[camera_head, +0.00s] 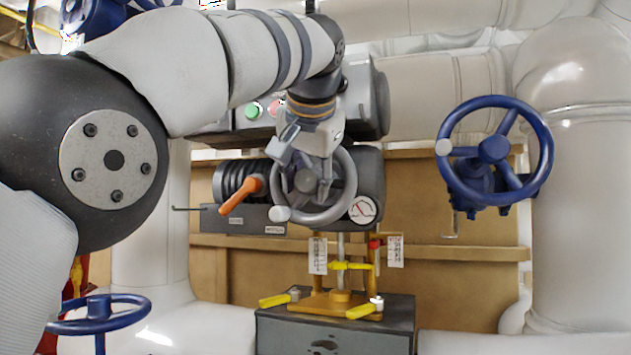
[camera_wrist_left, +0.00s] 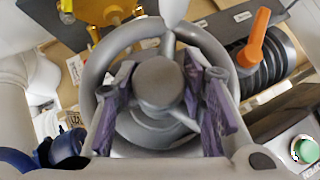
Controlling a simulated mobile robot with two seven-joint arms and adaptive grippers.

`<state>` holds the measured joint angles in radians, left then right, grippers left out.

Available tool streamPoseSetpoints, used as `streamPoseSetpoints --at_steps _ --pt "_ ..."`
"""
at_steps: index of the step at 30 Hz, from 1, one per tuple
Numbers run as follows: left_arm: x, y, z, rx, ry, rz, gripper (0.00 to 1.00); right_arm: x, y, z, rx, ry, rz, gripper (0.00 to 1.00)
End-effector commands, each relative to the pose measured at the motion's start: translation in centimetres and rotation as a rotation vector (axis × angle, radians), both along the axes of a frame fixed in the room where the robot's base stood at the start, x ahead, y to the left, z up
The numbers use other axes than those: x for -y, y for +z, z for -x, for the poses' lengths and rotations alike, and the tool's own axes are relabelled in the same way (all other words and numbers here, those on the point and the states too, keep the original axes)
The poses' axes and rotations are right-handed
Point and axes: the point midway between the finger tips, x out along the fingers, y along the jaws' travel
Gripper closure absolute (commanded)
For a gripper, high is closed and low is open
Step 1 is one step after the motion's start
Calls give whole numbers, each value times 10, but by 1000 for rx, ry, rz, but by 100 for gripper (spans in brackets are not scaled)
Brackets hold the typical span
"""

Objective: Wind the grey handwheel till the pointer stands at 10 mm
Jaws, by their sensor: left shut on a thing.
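The grey handwheel (camera_head: 349,198) is mounted on the front of the actuator, with a pale knob (camera_head: 279,214) at its lower left. It also shows in the left wrist view (camera_wrist_left: 97,62). My left gripper (camera_head: 308,172) reaches in from above. Its purple-padded fingers (camera_wrist_left: 166,100) stand either side of the wheel's hub, and it is shut on the wheel at the hub. Below, a yellow crosspiece (camera_head: 350,266) sits on the upright stem between white scale plates (camera_head: 318,256) and (camera_head: 395,251). The scale marks are too small to read. My right gripper is out of view.
An orange lever (camera_head: 238,196) sticks out left of the wheel. Green (camera_head: 253,111) and red buttons are above. Blue handwheels stand at right (camera_head: 545,150) and lower left (camera_head: 130,318). Yellow-handled levers (camera_head: 364,310) lie below on the dark block.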

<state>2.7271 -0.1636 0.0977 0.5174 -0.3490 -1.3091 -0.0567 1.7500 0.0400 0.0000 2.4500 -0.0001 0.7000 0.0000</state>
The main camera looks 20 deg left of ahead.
Motion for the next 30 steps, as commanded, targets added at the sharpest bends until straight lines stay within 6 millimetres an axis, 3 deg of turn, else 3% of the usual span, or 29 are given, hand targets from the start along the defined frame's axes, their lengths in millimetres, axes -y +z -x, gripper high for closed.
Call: streamPoseSetpoints --at_steps 1,3,13,22,30 --pt "1 2 0 5 -4 0 60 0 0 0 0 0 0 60" --pt "1 1 0 5 -4 0 46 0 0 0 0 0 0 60" --pt "1 3 3 1 -1 1 46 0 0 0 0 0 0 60" --pt "18 41 44 5 -3 0 46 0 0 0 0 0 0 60" --pt "21 48 54 1 -3 1 46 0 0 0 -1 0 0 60"
